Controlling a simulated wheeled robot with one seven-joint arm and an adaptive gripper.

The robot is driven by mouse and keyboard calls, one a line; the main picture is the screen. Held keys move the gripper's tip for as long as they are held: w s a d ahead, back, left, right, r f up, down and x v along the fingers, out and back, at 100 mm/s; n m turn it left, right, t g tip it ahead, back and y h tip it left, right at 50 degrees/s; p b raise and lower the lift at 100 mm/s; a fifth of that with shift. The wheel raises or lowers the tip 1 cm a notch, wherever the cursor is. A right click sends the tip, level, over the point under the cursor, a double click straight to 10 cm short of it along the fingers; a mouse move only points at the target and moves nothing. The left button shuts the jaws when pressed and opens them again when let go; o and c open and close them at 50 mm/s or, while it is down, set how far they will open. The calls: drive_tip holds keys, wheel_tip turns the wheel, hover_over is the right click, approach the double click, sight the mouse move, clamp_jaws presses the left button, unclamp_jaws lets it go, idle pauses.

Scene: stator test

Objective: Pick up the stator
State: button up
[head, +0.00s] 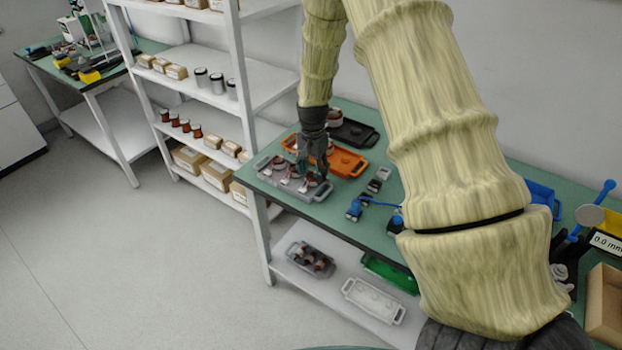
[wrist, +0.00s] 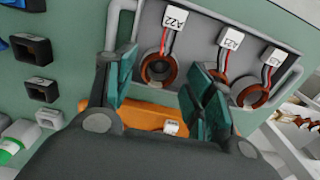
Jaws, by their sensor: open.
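Three stators, copper-coloured rings with red and white wires and white tags, lie in a grey tray (head: 318,194) at the table's left end. The middle stator (wrist: 217,86) is partly behind the right finger, and the third stator (wrist: 255,92) is further right. My gripper (head: 314,172) points down over the tray area; its fingers (wrist: 160,88) are apart with nothing held. The head view does not show how high the fingertips are above the stators.
An orange tray (head: 348,163) and a black tray (head: 358,133) stand behind the grey tray. Small blocks (head: 379,178) and blue parts (head: 355,208) lie to the right. The lower shelf holds another tray of stators (head: 312,259) and a white tray (head: 374,298). White shelving (head: 180,100) stands left.

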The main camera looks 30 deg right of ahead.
drive_tip(key=shift+f, duration=0.8)
drive_tip(key=shift+c, duration=0.4)
drive_tip(key=c, duration=0.8)
drive_tip(key=shift+r, duration=0.1)
